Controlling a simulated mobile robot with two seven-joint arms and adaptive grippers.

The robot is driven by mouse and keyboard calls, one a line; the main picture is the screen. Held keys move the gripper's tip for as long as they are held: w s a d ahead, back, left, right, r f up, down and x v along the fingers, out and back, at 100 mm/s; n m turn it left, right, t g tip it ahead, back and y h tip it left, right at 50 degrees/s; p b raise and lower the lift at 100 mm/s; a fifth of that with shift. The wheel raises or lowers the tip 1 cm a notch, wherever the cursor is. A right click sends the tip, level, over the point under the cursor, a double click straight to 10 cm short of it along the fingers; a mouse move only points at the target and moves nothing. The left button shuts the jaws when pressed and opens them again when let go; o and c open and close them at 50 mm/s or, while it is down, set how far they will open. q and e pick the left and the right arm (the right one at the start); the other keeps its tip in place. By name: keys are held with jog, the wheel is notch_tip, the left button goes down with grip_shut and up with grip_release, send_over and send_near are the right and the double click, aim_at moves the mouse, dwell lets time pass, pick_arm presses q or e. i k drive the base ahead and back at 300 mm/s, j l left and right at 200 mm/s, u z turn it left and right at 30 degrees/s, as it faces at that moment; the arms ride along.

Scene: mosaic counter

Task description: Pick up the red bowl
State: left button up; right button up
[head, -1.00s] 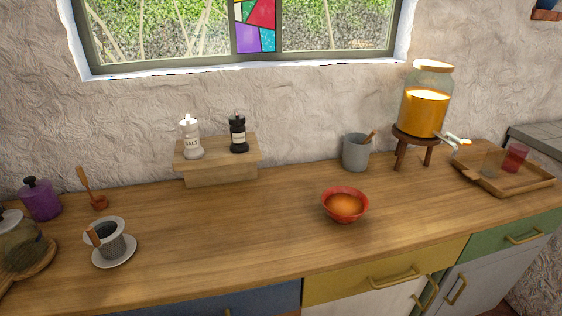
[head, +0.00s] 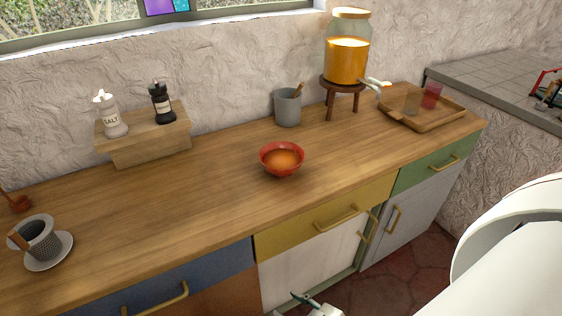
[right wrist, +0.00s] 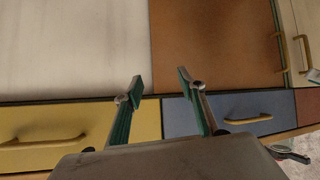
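The red bowl (head: 282,159) stands upright on the wooden counter, near its front edge, with orange-brown contents inside. My right gripper (head: 303,299) shows only in part at the bottom edge of the head view, in front of the cabinets and below the counter top, well apart from the bowl. In the right wrist view its two fingers (right wrist: 157,80) are spread apart with nothing between them, in front of cabinet doors and drawers. The bowl is not in the right wrist view. My left gripper is not in view.
Behind the bowl are a grey cup (head: 287,107) and a juice dispenser on a stand (head: 343,82). A wooden tray (head: 433,121) holding glasses is at right. Shakers stand on a wooden riser (head: 150,145). A cup on a saucer (head: 48,263) is at left. Counter around the bowl is clear.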

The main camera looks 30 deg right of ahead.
aim_at(282, 159)
jog(key=l, duration=1.85)
jog(key=k+z, duration=0.05)
jog(key=k, duration=0.05)
